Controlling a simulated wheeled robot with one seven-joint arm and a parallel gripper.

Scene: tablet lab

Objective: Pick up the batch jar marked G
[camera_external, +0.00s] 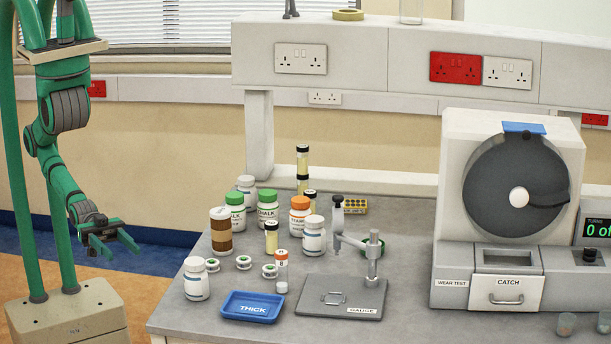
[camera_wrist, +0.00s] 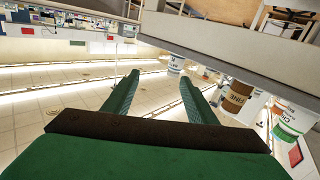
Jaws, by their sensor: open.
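Several jars stand on the left part of the grey bench. They include green-lidded white jars (camera_external: 235,212), an orange-lidded jar (camera_external: 300,217), white-lidded jars (camera_external: 196,280) and a brown-and-white jar (camera_external: 221,232). A small orange-topped container (camera_external: 281,265) carries tiny letters. I cannot make out a G on any of them. My gripper (camera_external: 122,252) is open and empty, left of the bench and clear of all the jars. In the wrist view its two green fingers (camera_wrist: 159,76) are spread with nothing between them. The brown jar (camera_wrist: 238,97) and a green-and-white jar (camera_wrist: 288,122) appear right of the fingers, tilted.
A blue tray marked THICK (camera_external: 252,307) lies at the front bench edge. A gauge stand (camera_external: 340,300) is right of it. The wear test machine (camera_external: 505,200) fills the right side. Tall yellow vials (camera_external: 302,162) stand behind the jars. Open floor lies left of the bench.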

